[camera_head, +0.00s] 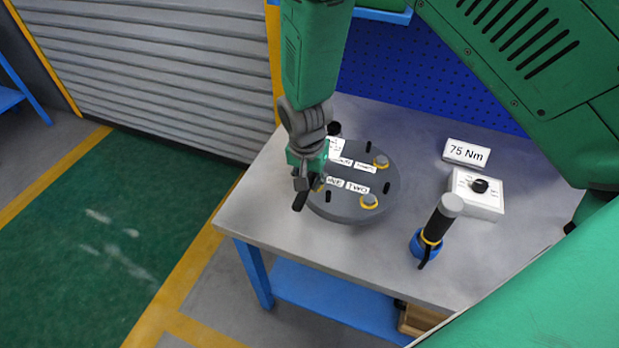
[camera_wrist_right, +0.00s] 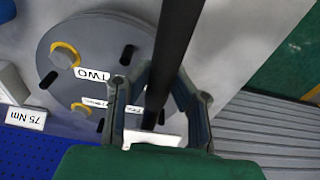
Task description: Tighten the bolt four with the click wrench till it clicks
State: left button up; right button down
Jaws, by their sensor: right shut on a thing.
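My right gripper (camera_head: 306,165) is over the left part of a grey round flange (camera_head: 343,207). It is shut on a long black bar (camera_head: 299,201), likely the click wrench; in the right wrist view the bar (camera_wrist_right: 177,45) runs between the fingers. Its working end is hidden. Two bolts with yellow rings show, one (camera_head: 370,201) by the label TWO (camera_head: 357,187), one (camera_head: 381,162) at the far right. Yellow also shows beside the gripper. Bolt four cannot be made out; the gripper covers that side. My left gripper is out of view.
On the grey table (camera_head: 280,215) a black-handled tool (camera_head: 438,222) stands in a blue holder (camera_head: 421,246). A white box with a black knob (camera_head: 478,193) and a 75 Nm sign (camera_head: 466,153) are at the right. A blue pegboard (camera_head: 400,75) stands behind.

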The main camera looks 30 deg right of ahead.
jog(key=shift+w+d, duration=0.1)
jog(key=shift+f+b, duration=0.8)
jog(key=shift+f, duration=0.45)
jog(key=shift+w, duration=0.1)
jog(key=w+a+m+b, duration=0.5)
jog(key=w+m+b, duration=0.2)
jog(key=w, duration=0.6)
jog(key=shift+w+m+g, duration=0.15)
jog(key=shift+m+g, duration=0.25)
jog(key=shift+m, duration=0.5)
dwell(1.3)
jog(key=shift+s+p, duration=0.25)
jog(key=shift+p, duration=0.05)
jog(key=shift+s+f+n+p, duration=0.25)
jog(key=shift+s+n+p, duration=0.35)
jog(key=shift+s+p, duration=0.15)
